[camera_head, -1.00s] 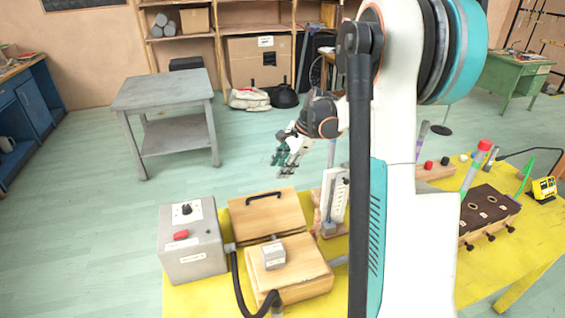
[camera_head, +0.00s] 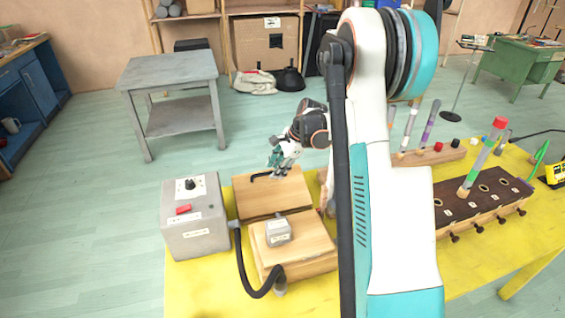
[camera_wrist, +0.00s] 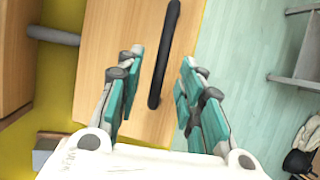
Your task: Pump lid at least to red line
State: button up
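The wooden pump lid (camera_head: 270,200) lies on the yellow table behind a wooden box, and it fills the middle of the wrist view (camera_wrist: 105,55). Its black bar handle (camera_head: 259,176) is near its back edge. My gripper (camera_head: 281,166) is at the handle. In the wrist view my gripper (camera_wrist: 162,58) is open, with one teal finger on each side of the handle (camera_wrist: 166,50) and gaps between; it does not grip it. No red line is visible; the gauge area is hidden behind my arm.
A grey control box (camera_head: 195,232) with a red button stands left of the lid. The front wooden box (camera_head: 305,252) carries a small grey block (camera_head: 278,232) and a black hose (camera_head: 243,270). A dark holed box (camera_head: 470,210) with tubes stands to the right.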

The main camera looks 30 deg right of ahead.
jog(key=shift+w+a+f, duration=0.2)
jog(key=shift+f, duration=0.4)
jog(key=shift+c, duration=0.6)
grip_shut()
jog(key=shift+w+d+f+b, duration=0.2)
jog(key=shift+w+f+b, duration=0.4)
jog(key=shift+w, duration=0.1)
